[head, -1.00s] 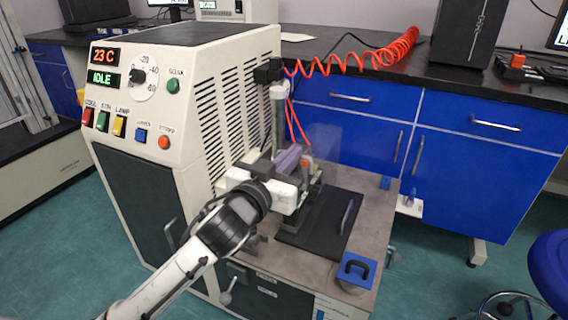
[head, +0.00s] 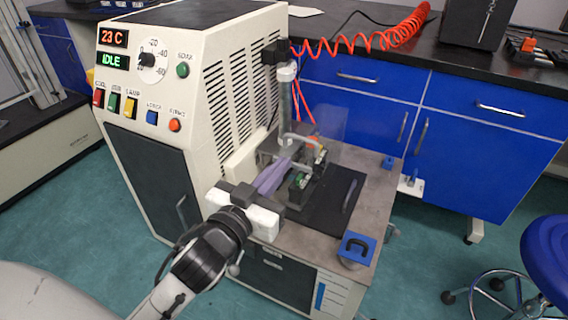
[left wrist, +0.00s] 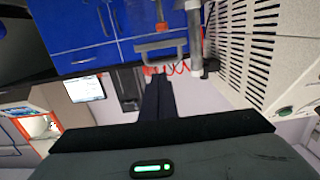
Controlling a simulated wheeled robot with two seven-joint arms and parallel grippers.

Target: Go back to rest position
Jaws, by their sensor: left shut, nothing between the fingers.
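My left gripper (head: 283,163) is shut and empty at the front left of the machine's worktop (head: 328,252). Its purplish fingers point away from me toward the grey clamp fixture and upright post (head: 286,100). In the left wrist view the dark fingers (left wrist: 158,82) lie together with nothing between them. From the head view I cannot tell whether the fingertips touch the fixture or are just in front of it. The rheometer cabinet (head: 228,85) stands left of the worktop, with panel displays reading 23 C and IDLE. My right gripper is not in view.
A black mat (head: 335,215) and a blue handled block (head: 357,248) are on the worktop. A coiled red hose (head: 375,38) runs to the post's top. Blue cabinets (head: 485,160) stand behind, a blue stool (head: 545,250) at right.

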